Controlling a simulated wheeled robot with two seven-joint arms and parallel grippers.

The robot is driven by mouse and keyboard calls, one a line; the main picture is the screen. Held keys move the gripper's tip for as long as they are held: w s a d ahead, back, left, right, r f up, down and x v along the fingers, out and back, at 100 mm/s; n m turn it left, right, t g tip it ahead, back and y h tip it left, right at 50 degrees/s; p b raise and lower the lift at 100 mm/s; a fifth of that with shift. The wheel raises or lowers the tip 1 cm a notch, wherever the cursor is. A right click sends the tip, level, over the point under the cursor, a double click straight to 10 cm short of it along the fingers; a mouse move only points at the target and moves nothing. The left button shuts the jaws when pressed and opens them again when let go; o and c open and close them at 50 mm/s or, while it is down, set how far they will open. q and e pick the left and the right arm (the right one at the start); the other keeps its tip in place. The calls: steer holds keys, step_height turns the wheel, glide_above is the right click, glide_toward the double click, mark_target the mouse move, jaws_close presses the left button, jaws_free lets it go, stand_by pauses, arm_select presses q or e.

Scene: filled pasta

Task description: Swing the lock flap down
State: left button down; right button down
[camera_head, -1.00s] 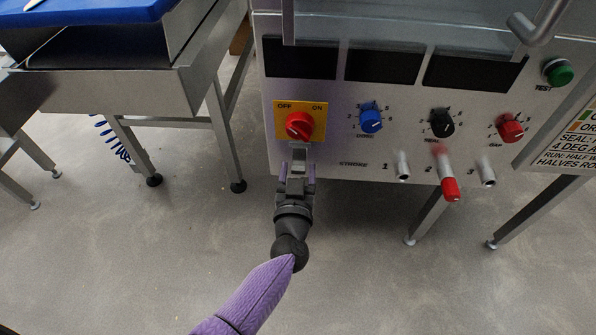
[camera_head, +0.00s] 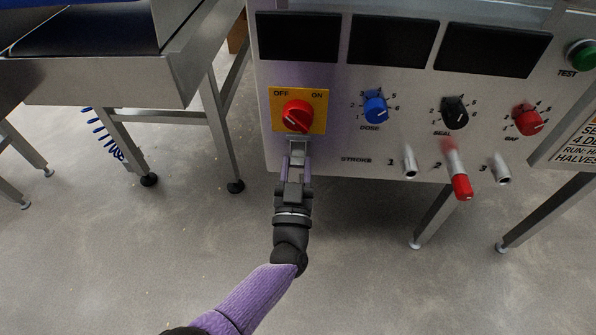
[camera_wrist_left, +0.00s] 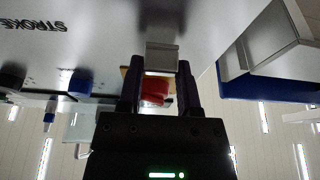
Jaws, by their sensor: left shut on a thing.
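The lock flap (camera_head: 298,148) is a small grey metal piece just below the red rotary switch (camera_head: 297,115) on its yellow OFF/ON plate (camera_head: 318,98). It hangs downward at the panel's lower edge. My left gripper (camera_head: 297,163) reaches up from below and is shut on the flap. In the left wrist view, the flap (camera_wrist_left: 162,57) sits between the two dark fingers of the left gripper (camera_wrist_left: 159,70), with the red switch (camera_wrist_left: 154,91) behind it. The flap's part inside the jaws is partly hidden in the head view. My right gripper is not in view.
The panel carries a blue knob (camera_head: 375,107), a black knob (camera_head: 454,112), a red knob (camera_head: 527,120) and a green button (camera_head: 582,54). A red-tipped lever (camera_head: 460,184) sticks out at the stroke positions. A steel table (camera_head: 100,82) stands left. Floor below is clear.

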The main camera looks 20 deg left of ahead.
arm_select(q)
steer(key=shift+w+a+f+t, duration=0.1)
steer(key=shift+w+f+t, duration=0.15)
steer(key=shift+t, duration=0.45)
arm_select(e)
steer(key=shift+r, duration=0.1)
arm_select(q)
steer(key=shift+c, duration=1.4)
jaws_free()
steer(key=v, duration=1)
steer(key=shift+p, duration=0.35)
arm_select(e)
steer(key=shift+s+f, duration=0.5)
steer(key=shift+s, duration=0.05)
